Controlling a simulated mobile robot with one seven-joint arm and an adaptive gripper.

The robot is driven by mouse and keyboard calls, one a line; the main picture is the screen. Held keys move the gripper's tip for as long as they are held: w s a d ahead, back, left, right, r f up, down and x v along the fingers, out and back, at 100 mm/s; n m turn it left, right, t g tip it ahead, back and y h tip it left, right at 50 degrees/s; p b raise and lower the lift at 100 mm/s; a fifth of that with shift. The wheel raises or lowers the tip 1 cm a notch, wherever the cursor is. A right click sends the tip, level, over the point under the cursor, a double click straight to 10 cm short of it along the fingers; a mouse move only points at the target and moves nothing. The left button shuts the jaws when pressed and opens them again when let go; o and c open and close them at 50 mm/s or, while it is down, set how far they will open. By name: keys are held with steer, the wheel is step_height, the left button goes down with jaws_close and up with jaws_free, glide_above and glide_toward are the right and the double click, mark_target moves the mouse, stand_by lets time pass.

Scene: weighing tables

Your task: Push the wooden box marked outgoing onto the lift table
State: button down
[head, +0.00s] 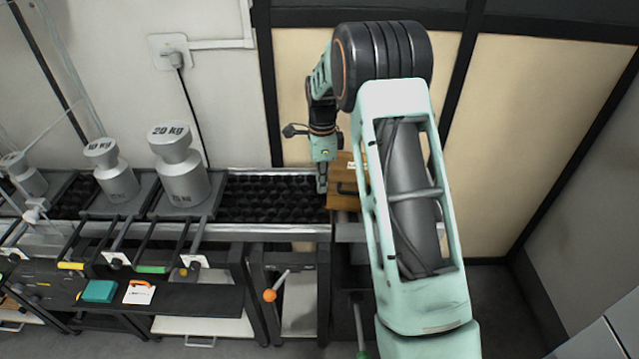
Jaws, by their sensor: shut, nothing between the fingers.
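The wooden box (343,189) stands at the right end of the black roller track, partly hidden behind my arm. A small white label with dark marks shows on it, too small to read, and a dark handle is on its side. My gripper (322,186) is shut and empty, pointing down just left of the box, at its left side. I cannot tell whether it touches the box. The lift table (350,233) seems to be the grey surface under and beside the box; my arm hides most of it.
The roller track (270,198) left of my gripper is bare. Further left stand a 20 KG weight (182,170) and a 10 KG weight (113,174) on dark platforms. An orange-knobbed lever (270,295) stands in front. A wall runs close behind the track.

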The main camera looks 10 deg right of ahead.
mark_target(347, 176)
steer(key=shift+d, duration=0.1)
steer(key=d, duration=0.7)
steer(key=shift+s, duration=0.35)
steer(key=shift+a, duration=0.25)
